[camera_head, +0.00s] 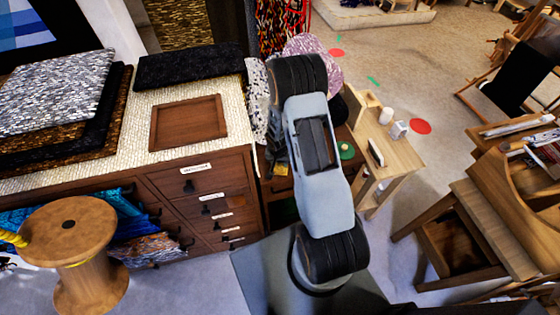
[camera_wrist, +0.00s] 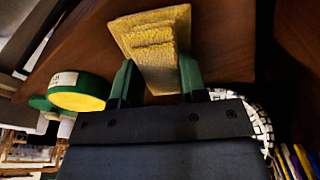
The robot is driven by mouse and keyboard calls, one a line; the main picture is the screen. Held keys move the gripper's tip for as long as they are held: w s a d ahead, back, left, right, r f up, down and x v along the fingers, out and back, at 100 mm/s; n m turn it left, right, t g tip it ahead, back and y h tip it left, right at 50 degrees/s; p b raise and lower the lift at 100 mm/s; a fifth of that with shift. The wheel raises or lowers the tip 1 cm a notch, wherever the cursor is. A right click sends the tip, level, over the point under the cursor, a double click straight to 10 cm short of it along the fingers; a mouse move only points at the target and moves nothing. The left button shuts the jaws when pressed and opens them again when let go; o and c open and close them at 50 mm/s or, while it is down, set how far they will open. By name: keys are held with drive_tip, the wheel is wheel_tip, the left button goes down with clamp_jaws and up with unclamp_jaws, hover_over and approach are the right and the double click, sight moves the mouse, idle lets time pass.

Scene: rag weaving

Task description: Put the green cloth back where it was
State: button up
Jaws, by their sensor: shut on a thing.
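My gripper (camera_wrist: 157,64) shows in the wrist view with its dark green fingers on either side of a folded, mustard-yellow cloth (camera_wrist: 152,27). It is shut on this cloth, which looks layered and stands out beyond the fingertips against a brown wooden surface (camera_wrist: 218,30). I see no clearly green cloth in either view. In the head view my arm hides the gripper and what it holds. An empty brown wooden tray (camera_head: 157,127) lies on the cream woven top of the drawer cabinet (camera_head: 225,188).
A round green-and-yellow thing with a label (camera_wrist: 80,92) is left of the gripper; a green round thing (camera_head: 346,151) also shows beside my arm. Stacked rugs (camera_head: 60,90), a big wooden spool (camera_head: 75,240) and a small wooden table (camera_head: 400,155) stand around. Open floor lies at upper right.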

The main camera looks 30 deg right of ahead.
drive_tip(key=shift+f, duration=0.1)
drive_tip(key=o, duration=0.5)
drive_tip(key=shift+f, duration=0.1)
drive_tip(key=o, duration=0.5)
wheel_tip(320, 180, up, 12)
drive_tip(key=s+a+f, duration=0.1)
drive_tip(key=s, duration=0.1)
wheel_tip(320, 180, up, 15)
drive_tip(key=n+t, duration=0.2)
drive_tip(key=n, duration=0.1)
hover_over(279, 166)
drive_tip(key=s+a, duration=0.4)
drive_tip(key=s, duration=0.1)
drive_tip(key=shift+s+a+r+n+t+y+b, duration=0.15)
drive_tip(key=shift+s+a+r+n, duration=0.5)
drive_tip(key=shift+s+r, duration=0.85)
drive_tip(key=shift+s+a+r+n+t+y+b, duration=0.2)
drive_tip(key=shift+s+a+r+n, duration=0.45)
drive_tip(key=shift+s+r, duration=0.85)
drive_tip(key=shift+s+a+r+n+t+y+b, duration=0.15)
drive_tip(key=shift+s+a+r+n, duration=0.5)
drive_tip(key=shift+s+r, duration=0.85)
drive_tip(key=shift+s+f, duration=0.2)
drive_tip(key=shift+f, duration=0.05)
